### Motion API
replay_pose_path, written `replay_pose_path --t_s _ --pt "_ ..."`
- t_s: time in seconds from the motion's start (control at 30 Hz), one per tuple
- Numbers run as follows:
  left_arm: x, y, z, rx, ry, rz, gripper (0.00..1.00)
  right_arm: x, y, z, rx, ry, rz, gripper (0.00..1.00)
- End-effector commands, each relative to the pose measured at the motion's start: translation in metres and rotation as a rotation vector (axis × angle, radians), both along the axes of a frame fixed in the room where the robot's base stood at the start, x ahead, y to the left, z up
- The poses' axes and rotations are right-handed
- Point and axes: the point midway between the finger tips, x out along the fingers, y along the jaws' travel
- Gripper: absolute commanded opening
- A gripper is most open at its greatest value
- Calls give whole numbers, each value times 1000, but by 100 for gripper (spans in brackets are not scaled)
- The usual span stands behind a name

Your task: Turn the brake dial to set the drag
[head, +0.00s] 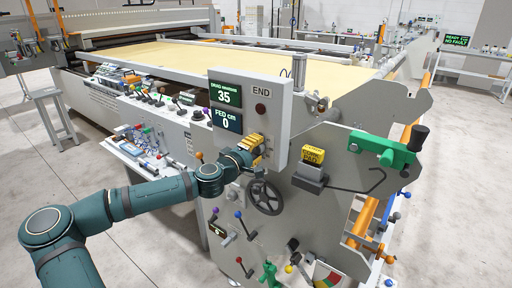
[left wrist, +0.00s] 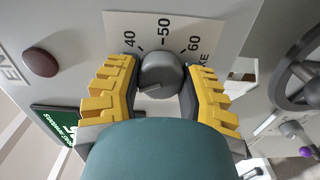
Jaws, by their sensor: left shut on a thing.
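The brake dial (left wrist: 163,75) is a round grey knob on the end panel, seen in the left wrist view below a white scale plate (left wrist: 165,34) marked 40, 50 and 60. A thin line on the knob's face points to the lower left of that picture. My left gripper (left wrist: 162,92) has its yellow fingers on both sides of the knob, shut on it. In the head view my left gripper (head: 252,148) is at the panel's lower edge and hides the dial. The drag display (head: 224,94) reads 35. My right gripper is not in view.
A display reading FED cm 0 (head: 226,120) sits under the drag display. A dark red button (head: 260,108) is above my gripper, and a black handwheel (head: 265,197) is close below it. Several levers stick out lower on the end plate. A green clamp-like part (head: 385,148) is to the right.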

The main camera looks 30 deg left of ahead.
Motion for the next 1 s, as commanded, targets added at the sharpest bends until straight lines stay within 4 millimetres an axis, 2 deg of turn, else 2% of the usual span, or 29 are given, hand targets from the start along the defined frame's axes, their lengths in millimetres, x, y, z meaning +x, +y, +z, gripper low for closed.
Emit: replay_pose_path --t_s 0.57,0.6,0.67,0.7,1.0 --pt "0 1 2 -33 -2 3 5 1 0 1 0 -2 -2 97" --pt "0 1 2 -32 -2 3 51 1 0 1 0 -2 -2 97" --pt "0 1 2 -32 -2 2 72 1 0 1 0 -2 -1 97" --pt "0 1 2 -32 -1 2 74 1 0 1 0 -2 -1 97" --pt "-1 0 1 -33 2 1 74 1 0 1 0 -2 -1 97"
